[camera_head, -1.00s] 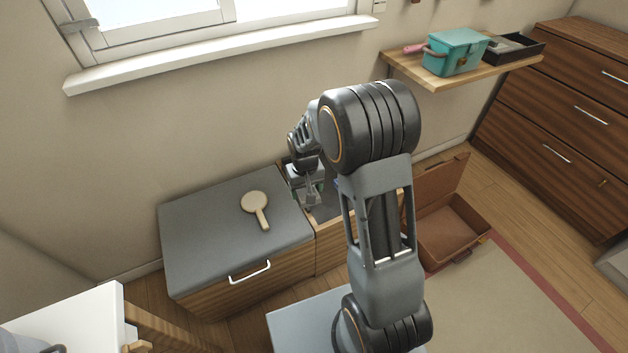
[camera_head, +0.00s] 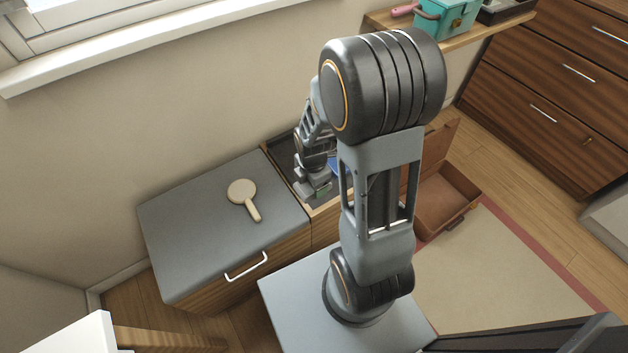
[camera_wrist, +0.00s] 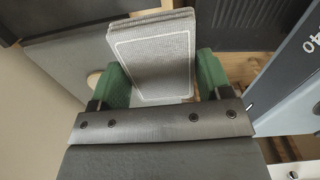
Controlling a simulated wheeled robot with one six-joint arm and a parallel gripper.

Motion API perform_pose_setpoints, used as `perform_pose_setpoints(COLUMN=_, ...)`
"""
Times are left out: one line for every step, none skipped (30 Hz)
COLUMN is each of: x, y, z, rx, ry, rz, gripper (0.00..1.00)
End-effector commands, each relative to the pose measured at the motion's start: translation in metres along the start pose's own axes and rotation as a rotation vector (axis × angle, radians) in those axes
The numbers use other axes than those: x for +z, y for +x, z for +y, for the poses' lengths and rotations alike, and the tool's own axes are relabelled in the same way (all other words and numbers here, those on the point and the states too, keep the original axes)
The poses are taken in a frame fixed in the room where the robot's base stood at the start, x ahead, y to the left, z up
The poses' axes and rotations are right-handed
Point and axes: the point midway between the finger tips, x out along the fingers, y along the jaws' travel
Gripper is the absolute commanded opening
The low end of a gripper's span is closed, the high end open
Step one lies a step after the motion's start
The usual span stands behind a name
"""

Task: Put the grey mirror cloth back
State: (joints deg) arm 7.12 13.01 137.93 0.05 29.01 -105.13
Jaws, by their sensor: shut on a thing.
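The grey mirror cloth (camera_wrist: 152,55) is folded into a flat pad with a pale border line. In the wrist view it stands between the green finger pads of my gripper (camera_wrist: 160,82), which is shut on it. In the head view my gripper (camera_head: 314,190) is over the open-topped wooden compartment (camera_head: 281,170) to the right of the grey-topped cabinet. The cloth cannot be clearly made out there. My arm hides much of the compartment's right side, and I cannot tell whether the cloth touches anything below.
A pale hand mirror (camera_head: 242,192) lies on the grey cabinet top (camera_head: 185,235). Something blue (camera_head: 340,166) shows in the compartment beside my gripper. An open brown case (camera_head: 445,198) is on the floor to the right. A shelf (camera_head: 480,38) holds a teal box (camera_head: 447,17).

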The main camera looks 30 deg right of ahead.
Motion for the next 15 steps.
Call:
perform_pose_setpoints(x=0.001, y=0.002, z=-0.006, rx=0.000, ry=-0.071, rz=0.000, gripper=0.53)
perform_pose_setpoints(x=0.001, y=0.002, z=-0.009, rx=0.000, ry=-0.113, rz=0.000, gripper=0.53)
perform_pose_setpoints(x=0.001, y=0.003, z=-0.012, rx=0.000, ry=-0.165, rz=0.000, gripper=0.53)
perform_pose_setpoints(x=0.001, y=0.004, z=-0.014, rx=0.000, ry=-0.199, rz=0.000, gripper=0.53)
perform_pose_setpoints(x=0.001, y=0.004, z=-0.016, rx=0.001, ry=-0.230, rz=0.000, gripper=0.53)
perform_pose_setpoints(x=0.001, y=0.004, z=-0.019, rx=0.000, ry=-0.266, rz=0.000, gripper=0.53)
perform_pose_setpoints(x=0.001, y=0.005, z=-0.020, rx=0.000, ry=-0.288, rz=0.000, gripper=0.53)
perform_pose_setpoints(x=0.002, y=0.005, z=-0.021, rx=0.000, ry=-0.307, rz=0.000, gripper=0.53)
perform_pose_setpoints(x=0.002, y=0.007, z=-0.021, rx=0.001, ry=-0.329, rz=0.000, gripper=0.53)
perform_pose_setpoints(x=0.003, y=0.008, z=-0.020, rx=0.001, ry=-0.340, rz=0.000, gripper=0.53)
perform_pose_setpoints(x=0.005, y=0.010, z=-0.018, rx=0.001, ry=-0.350, rz=0.000, gripper=0.53)
perform_pose_setpoints(x=0.007, y=0.013, z=-0.014, rx=0.001, ry=-0.358, rz=0.000, gripper=0.53)
perform_pose_setpoints(x=0.010, y=0.016, z=-0.010, rx=0.000, ry=-0.363, rz=0.000, gripper=0.53)
perform_pose_setpoints(x=0.013, y=0.019, z=-0.005, rx=0.000, ry=-0.366, rz=0.000, gripper=0.53)
perform_pose_setpoints(x=0.018, y=0.024, z=0.003, rx=-0.001, ry=-0.368, rz=0.001, gripper=0.53)
